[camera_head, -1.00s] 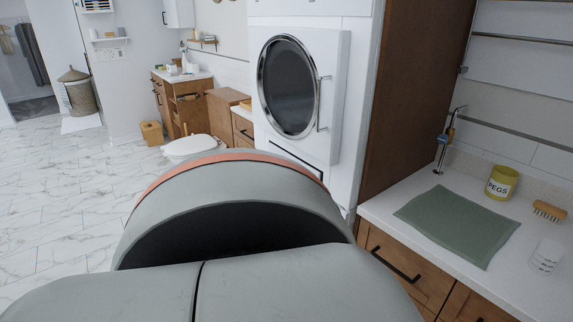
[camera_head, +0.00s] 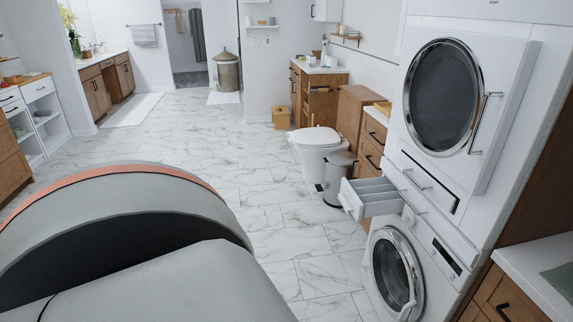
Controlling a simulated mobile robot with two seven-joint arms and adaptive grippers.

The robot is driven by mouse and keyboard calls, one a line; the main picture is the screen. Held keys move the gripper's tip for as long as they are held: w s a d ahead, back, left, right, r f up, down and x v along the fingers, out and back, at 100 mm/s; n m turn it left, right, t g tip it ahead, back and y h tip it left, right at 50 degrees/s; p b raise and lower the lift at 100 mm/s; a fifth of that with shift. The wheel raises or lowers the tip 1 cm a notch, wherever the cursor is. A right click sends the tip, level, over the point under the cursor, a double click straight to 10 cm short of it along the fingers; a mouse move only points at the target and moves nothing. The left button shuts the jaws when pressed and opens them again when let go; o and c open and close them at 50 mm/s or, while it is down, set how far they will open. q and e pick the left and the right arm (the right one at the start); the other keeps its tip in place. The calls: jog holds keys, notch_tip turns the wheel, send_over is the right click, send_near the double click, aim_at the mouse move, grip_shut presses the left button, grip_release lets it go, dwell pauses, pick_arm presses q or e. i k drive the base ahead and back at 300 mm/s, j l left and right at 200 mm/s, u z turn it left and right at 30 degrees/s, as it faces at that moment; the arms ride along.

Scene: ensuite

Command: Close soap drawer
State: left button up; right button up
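The soap drawer (camera_head: 371,192) is pulled out to the left from the white front of the lower washing machine (camera_head: 392,268). Its inside compartments show from above. The washer's round door sits below it, and a dryer (camera_head: 443,98) with a round dark window is stacked above. Neither of my grippers is in view. A large grey rounded part of my own body fills the lower left.
A grey pedal bin (camera_head: 338,178) and a white toilet (camera_head: 315,148) stand behind the open drawer. The marble tile floor (camera_head: 300,228) in front of the washer is clear. A counter (camera_head: 540,270) with wooden drawers adjoins at the right.

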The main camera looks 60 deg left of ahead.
aim_at(364, 198)
jog(key=u, duration=1.4)
